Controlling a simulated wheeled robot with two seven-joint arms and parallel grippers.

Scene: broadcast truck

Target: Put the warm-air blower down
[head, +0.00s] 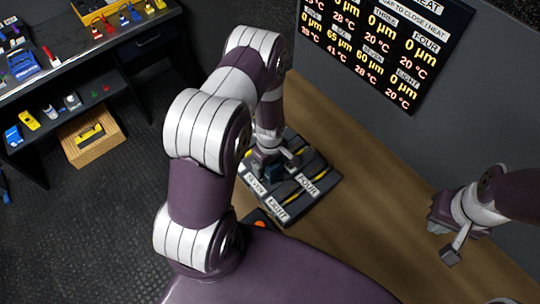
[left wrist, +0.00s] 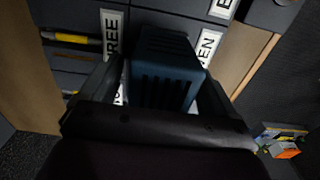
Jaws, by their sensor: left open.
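The warm-air blower (left wrist: 165,65) is a dark blue, slotted body in the left wrist view. It stands between the two fingers of my open left gripper (head: 271,160), over a dark base with white word labels (head: 308,186). In the head view the blower (head: 266,172) is a small dark blue shape, mostly hidden by my left gripper and arm. Whether its underside touches the base cannot be told. My right gripper (head: 447,238) is off to the right over the brown bench, and its jaw opening is not clear.
The brown bench top (head: 350,165) is clear to the right of the base. An orange-and-dark item (head: 261,220) lies by the base's near side. A display board (head: 385,45) hangs behind. A dark shelf unit (head: 75,60) with small tools and a wooden crate (head: 82,155) stand at left.

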